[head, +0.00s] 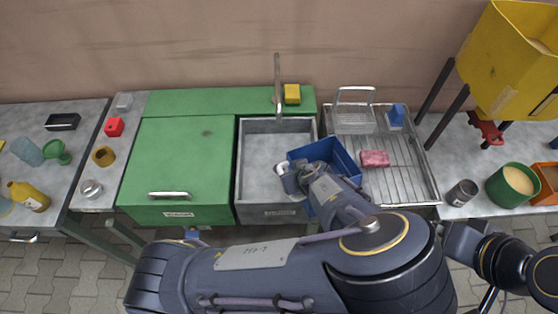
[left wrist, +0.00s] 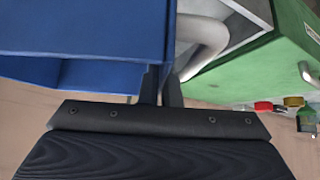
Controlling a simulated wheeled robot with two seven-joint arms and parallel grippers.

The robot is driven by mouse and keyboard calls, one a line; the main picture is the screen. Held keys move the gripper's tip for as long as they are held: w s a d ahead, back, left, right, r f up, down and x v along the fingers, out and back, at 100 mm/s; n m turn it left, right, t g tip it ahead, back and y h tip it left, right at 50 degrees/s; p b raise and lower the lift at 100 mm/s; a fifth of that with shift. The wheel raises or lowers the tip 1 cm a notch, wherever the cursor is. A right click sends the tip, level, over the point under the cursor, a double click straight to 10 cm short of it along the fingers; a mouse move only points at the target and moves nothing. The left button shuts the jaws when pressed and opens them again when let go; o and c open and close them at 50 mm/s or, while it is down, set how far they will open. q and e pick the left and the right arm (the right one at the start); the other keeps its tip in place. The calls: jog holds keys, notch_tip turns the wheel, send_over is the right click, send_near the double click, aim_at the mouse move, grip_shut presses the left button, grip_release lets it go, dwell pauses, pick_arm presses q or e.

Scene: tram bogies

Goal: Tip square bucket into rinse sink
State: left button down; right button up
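The blue square bucket (head: 343,158) is over the right side of the grey rinse sink (head: 262,150), reaching across its right rim. My left arm crosses its front and hides part of it, so its exact tilt and any contents cannot be made out. My left gripper (left wrist: 161,88) is shut on the bucket's blue wall (left wrist: 85,35), with a thin strip of blue between the dark fingers in the left wrist view. The sink shows behind it there.
A tap (head: 277,85) rises behind the sink, with a yellow sponge (head: 292,94) beside it. A green cabinet top (head: 180,150) adjoins on the left. On the right, a wire drainer (head: 408,178) holds a pink sponge (head: 375,159) and a wire basket (head: 353,118).

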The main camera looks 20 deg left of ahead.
pick_arm(q)
jog(key=shift+s+d+r+t+y, duration=0.2)
jog(key=shift+d+r+t+y, duration=0.2)
jog(key=shift+d+y, duration=0.25)
notch_tip(320, 180, up, 5)
jog(key=shift+p, duration=0.85)
jog(key=shift+s+f, duration=0.1)
jog(key=shift+s, duration=0.05)
